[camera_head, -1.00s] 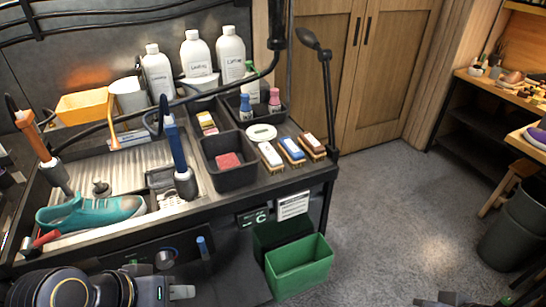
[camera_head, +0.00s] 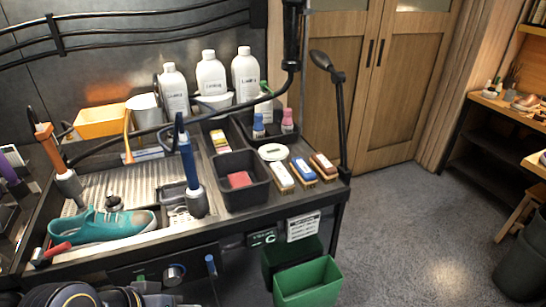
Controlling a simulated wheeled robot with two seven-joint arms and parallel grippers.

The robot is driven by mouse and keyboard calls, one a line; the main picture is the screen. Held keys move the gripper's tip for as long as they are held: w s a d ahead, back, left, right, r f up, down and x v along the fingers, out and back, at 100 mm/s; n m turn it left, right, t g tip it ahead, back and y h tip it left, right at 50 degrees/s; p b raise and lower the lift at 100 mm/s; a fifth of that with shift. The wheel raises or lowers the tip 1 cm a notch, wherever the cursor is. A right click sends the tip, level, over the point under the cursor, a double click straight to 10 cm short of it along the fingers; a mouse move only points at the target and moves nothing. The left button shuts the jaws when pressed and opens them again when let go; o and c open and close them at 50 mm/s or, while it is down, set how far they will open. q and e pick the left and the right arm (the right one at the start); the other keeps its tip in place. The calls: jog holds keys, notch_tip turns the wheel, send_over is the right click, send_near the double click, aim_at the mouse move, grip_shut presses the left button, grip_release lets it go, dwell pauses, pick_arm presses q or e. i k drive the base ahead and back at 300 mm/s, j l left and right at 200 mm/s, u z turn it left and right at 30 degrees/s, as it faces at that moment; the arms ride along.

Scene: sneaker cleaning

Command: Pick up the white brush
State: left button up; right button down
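The white brush (camera_head: 282,178) lies on the right part of the dark counter. It is the leftmost of three brushes side by side, next to the blue brush (camera_head: 302,170) and the brown brush (camera_head: 323,166). Its white top faces up and its bristles face down. Part of my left arm shows at the bottom left edge, in front of and below the counter, far from the brush. The frame cuts off most of its gripper, so its fingers cannot be made out. My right gripper is out of view.
A black bin with a red sponge (camera_head: 239,180) and a round white lid (camera_head: 272,152) stand beside the brushes. A lamp (camera_head: 341,115) rises at the counter's right corner. A teal shoe (camera_head: 97,226) lies at left. A green bin (camera_head: 308,287) is below.

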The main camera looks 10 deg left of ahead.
aim_at(284, 183)
jog(key=i+l+u, duration=0.1)
jog(key=u, duration=0.35)
jog(key=i+l+u, duration=0.15)
jog(key=l, duration=0.2)
jog(key=i+l+u, duration=0.15)
jog(key=l, duration=0.2)
jog(key=i+l+u, duration=0.1)
jog(key=l, duration=0.3)
jog(key=i+l+u, duration=0.15)
jog(key=l, duration=0.3)
jog(key=i+l+u, duration=0.15)
jog(key=l, duration=0.25)
jog(key=i+l, duration=0.1)
jog(key=l, duration=0.2)
jog(key=i+l, duration=0.1)
jog(key=l, duration=0.25)
jog(key=i+l, duration=0.1)
jog(key=l, duration=0.2)
